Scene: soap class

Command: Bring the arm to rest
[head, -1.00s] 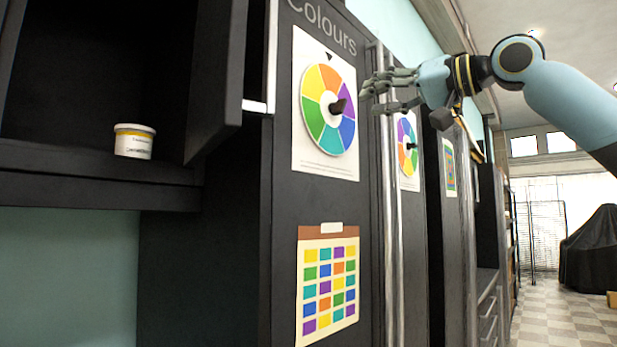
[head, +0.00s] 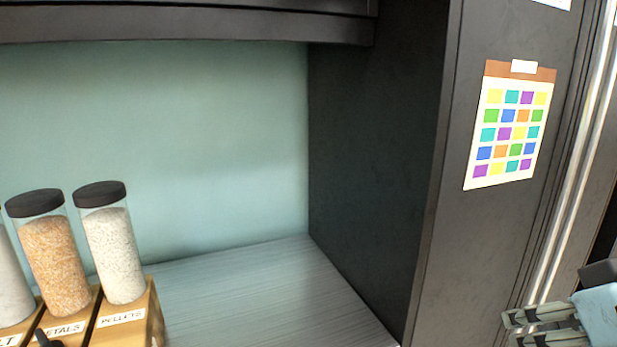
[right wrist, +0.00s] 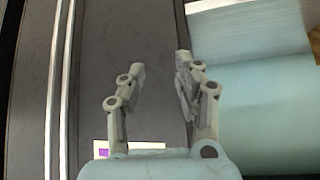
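My right gripper (head: 530,328) shows at the lower right corner of the head view, in front of the dark cabinet side. In the right wrist view the fingers of the right gripper (right wrist: 160,75) stand apart with nothing between them. The gripper is open and empty. My left gripper is in neither view.
A grey counter (head: 260,290) runs along a pale green wall, with its right part bare. Tall jars of petals (head: 55,265) and pellets (head: 115,255) stand in a wooden rack at the left. A colour chart (head: 510,130) hangs on the dark cabinet (head: 470,260).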

